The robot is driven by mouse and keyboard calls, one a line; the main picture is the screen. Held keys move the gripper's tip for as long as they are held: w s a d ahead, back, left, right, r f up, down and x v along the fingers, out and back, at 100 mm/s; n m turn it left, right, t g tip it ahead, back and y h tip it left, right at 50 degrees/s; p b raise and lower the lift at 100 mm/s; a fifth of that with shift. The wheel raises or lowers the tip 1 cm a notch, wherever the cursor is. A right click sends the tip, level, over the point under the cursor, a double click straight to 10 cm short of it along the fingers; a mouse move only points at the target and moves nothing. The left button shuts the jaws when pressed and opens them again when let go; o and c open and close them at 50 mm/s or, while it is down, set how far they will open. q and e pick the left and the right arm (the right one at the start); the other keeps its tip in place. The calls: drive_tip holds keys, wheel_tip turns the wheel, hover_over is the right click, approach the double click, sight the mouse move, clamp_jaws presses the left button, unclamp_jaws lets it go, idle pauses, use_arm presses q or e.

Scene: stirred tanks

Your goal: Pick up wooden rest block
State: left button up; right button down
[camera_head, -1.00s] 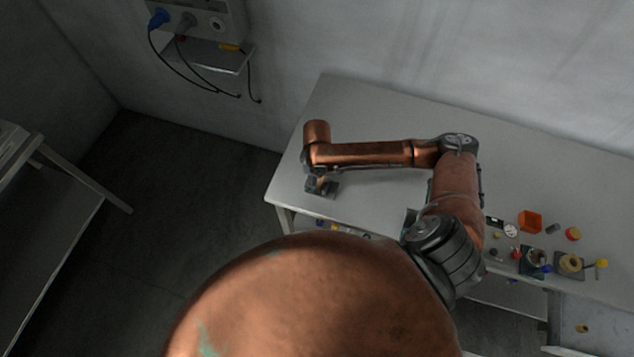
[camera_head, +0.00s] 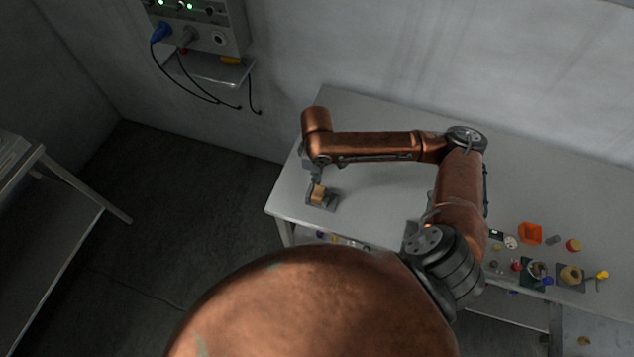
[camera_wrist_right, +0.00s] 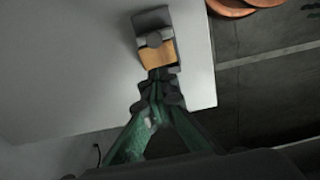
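The wooden rest block (camera_head: 318,193) is small and light brown. It sits at a dark grey holder (camera_head: 330,203) near the table's left end. The wrist view shows the block (camera_wrist_right: 158,56) with the dark holder (camera_wrist_right: 151,18) behind it and a grey rounded part against it. My right gripper (camera_head: 315,176) is just above the block. In the wrist view the green fingers of my right gripper (camera_wrist_right: 159,78) come together at the near edge of the block. The tips look closed, with the block beyond them, not between them. My left gripper is not in view.
The grey table (camera_head: 385,205) is clear around the holder. A wall panel (camera_head: 205,28) with cables and a small shelf (camera_head: 210,68) is at upper left.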

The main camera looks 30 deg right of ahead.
drive_tip(key=c, duration=2.6)
unclamp_jaws()
drive_tip(key=shift+c, duration=0.2)
drive_tip(key=o, duration=2.1)
